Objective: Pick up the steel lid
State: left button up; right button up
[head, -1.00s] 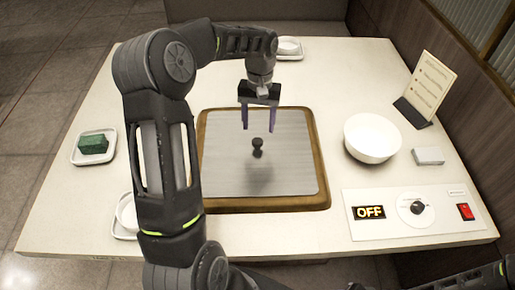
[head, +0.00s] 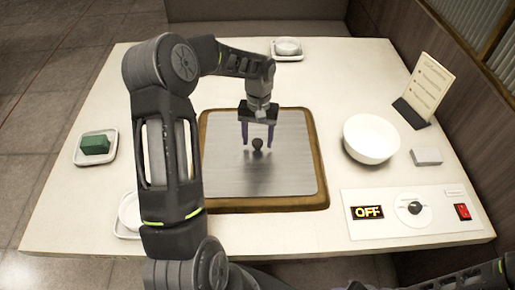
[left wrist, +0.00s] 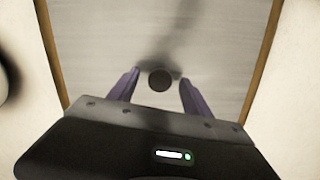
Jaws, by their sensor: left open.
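The steel lid (head: 290,175) is a flat square sheet inside a wooden frame (head: 322,170) in the table. Its dark round knob (head: 257,143) stands near the middle; it also shows in the left wrist view (left wrist: 160,80). My left gripper (head: 258,148) is open, with its purple fingers pointing down on either side of the knob. In the left wrist view the fingertips (left wrist: 159,82) lie left and right of the knob, with a gap on both sides. I cannot tell the exact fingertip height. My right gripper is not in view.
A green block (head: 95,145) on a dish is at left. Another dish (head: 288,57) stands at the back.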

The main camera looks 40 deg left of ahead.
pick_arm(q)
jog(key=shift+c, duration=0.5)
grip_shut()
dwell(0.4)
jog(key=shift+r, duration=0.1)
